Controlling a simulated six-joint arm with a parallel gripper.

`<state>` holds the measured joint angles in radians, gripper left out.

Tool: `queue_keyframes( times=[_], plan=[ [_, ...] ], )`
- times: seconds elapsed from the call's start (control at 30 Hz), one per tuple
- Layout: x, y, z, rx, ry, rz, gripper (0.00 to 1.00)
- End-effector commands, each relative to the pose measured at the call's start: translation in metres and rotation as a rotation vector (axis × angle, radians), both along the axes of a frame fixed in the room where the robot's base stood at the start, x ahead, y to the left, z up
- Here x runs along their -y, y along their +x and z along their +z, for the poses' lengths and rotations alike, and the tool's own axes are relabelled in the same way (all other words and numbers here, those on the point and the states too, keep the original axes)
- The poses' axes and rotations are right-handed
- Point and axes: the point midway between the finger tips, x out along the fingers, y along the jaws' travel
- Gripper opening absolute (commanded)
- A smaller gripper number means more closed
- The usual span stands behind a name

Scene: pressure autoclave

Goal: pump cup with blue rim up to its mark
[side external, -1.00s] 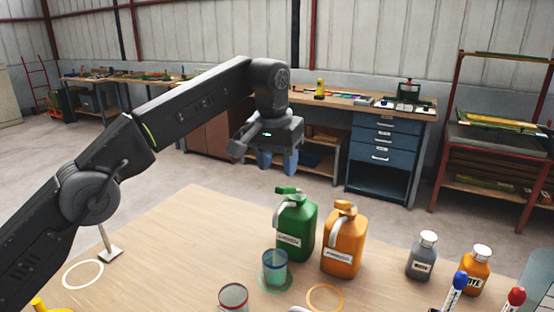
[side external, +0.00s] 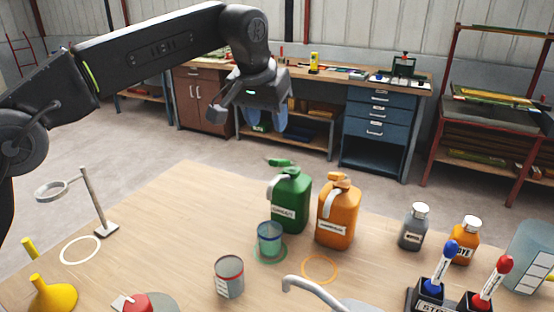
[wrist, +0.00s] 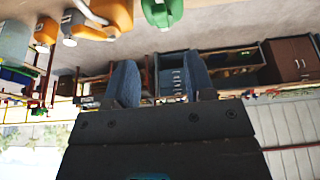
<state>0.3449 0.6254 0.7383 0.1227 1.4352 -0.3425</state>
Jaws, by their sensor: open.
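The cup with the blue rim (side external: 270,240) stands upright on a green ring on the table, in front of the green pump bottle (side external: 291,203). The cup looks teal inside; I cannot tell liquid from what shows through. The orange pump bottle (side external: 337,222) stands to the right, with an empty orange ring (side external: 320,268) before it. My gripper (side external: 270,122) is open and empty, high above and behind the bottles in the side view. In the wrist view its two blue fingers (wrist: 160,82) are apart, with nothing between them. The green bottle (wrist: 162,12) shows at the top there.
A red-rimmed cup (side external: 229,280) stands front left of the blue-rimmed one. A ring stand (side external: 98,205) and yellow funnel (side external: 52,296) are at left. A grey bottle (side external: 414,230), dye bottle (side external: 465,243) and markers (side external: 440,272) are at right. The table's back left is clear.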

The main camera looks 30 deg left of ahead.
Motion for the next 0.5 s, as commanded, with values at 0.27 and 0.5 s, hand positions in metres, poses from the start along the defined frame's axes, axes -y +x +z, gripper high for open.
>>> queue_keyframes(
  times=[0.27,0.5],
  plan=[
    [-0.001,0.001,-0.01,0.028,0.001,-0.002,0.49],
    [-0.001,0.018,-0.053,0.025,0.0,-0.001,0.49]
  ],
)
